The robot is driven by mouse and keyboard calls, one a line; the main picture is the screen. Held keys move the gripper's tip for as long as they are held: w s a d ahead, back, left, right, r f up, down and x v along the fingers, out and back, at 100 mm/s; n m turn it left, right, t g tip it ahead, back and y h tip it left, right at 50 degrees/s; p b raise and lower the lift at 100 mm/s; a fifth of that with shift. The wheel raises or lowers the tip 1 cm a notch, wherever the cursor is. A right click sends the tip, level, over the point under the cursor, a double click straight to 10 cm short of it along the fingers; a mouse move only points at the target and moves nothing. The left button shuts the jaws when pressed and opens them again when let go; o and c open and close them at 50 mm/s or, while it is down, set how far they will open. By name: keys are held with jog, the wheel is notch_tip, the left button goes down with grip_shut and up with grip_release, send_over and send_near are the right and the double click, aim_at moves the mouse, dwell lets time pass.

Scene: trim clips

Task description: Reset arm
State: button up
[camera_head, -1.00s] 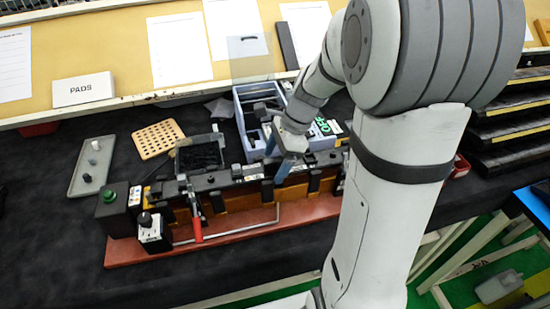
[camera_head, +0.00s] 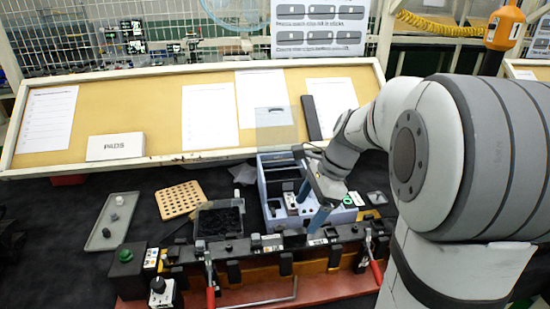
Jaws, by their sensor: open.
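My gripper (camera_head: 312,205) is at the end of my grey and white arm, which comes in from the right. It hangs over the front of the blue-grey divided bin (camera_head: 266,190) and the back edge of the clip fixture (camera_head: 260,262). Its two blue fingers are spread apart, and I see nothing held between them. The fixture has a black top with several clamps, an orange-brown front and a reddish base. Part of the bin is hidden behind my gripper and wrist.
A black tray (camera_head: 219,219) of dark parts, a pegboard (camera_head: 181,199) and a grey tray (camera_head: 112,222) stand left of the bin. A box with a green button (camera_head: 126,268) is at the fixture's left end. A tan board (camera_head: 160,105) with papers and a PADS box (camera_head: 115,147) rises behind.

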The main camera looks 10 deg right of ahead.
jog(key=s+a+n+t+h, duration=0.2)
jog(key=s+n+h, duration=0.2)
jog(key=s+n, duration=1)
jog(key=shift+s+a+n+t, duration=0.2)
jog(key=shift+a+n+t, duration=0.2)
jog(key=shift+n, duration=1.7)
jog(key=shift+r, duration=0.1)
